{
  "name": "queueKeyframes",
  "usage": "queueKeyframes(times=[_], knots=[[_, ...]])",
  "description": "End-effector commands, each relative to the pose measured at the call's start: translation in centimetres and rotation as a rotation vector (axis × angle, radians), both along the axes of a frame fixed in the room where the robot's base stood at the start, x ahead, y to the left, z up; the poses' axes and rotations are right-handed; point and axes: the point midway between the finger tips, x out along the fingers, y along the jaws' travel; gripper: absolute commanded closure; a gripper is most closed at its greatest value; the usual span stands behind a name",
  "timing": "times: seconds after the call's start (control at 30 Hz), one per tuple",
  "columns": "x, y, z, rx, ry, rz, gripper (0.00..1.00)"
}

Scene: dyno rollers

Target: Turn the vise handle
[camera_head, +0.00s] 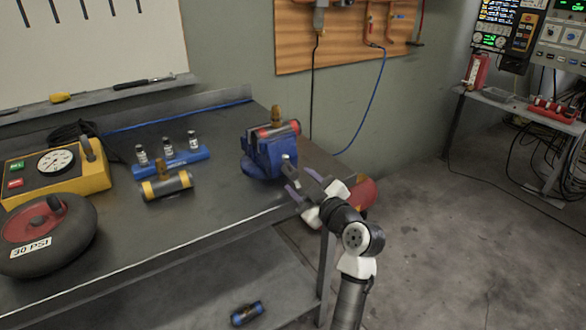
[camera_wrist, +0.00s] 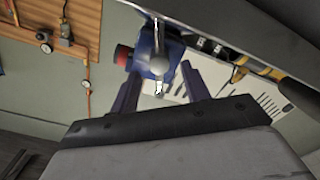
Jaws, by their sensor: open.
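The blue vise (camera_head: 258,158) is mounted at the right end of the workbench and holds a dark cylinder with a red band and a brass fitting (camera_head: 277,116). Its silver handle (camera_head: 288,168) is on the side facing my gripper. My gripper (camera_head: 302,181) is open and empty just in front of the vise. In the wrist view, the vise (camera_wrist: 164,55) is ahead, and the handle (camera_wrist: 158,68) points down the picture between my gripper's two purple fingers (camera_wrist: 160,87). A gap shows on each side of the handle. I cannot tell how far the fingertips reach along it.
On the workbench (camera_head: 225,205) are a blue vial rack (camera_head: 172,163), a yellow-banded cylinder (camera_head: 167,187), a yellow gauge box (camera_head: 90,180) and a black 30 PSI roller (camera_head: 45,240). A red cylinder (camera_head: 362,192) sits behind my wrist. Open floor lies right.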

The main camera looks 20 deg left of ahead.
Motion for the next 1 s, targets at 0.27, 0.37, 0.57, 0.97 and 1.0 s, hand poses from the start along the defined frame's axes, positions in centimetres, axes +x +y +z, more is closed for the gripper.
queueKeyframes(times=[0.27,0.37,0.57,0.97,1.0], knots=[[2.5,3.2,0.2,0.001,0.001,0.0,0.53],[2.9,3.6,0.0,-0.001,0.001,-0.001,0.53],[3.0,3.8,0.0,0.0,-0.001,-0.002,0.53],[3.0,3.8,0.0,0.0,0.0,-0.001,0.91],[3.0,3.8,0.0,0.0,0.0,-0.001,0.97]])
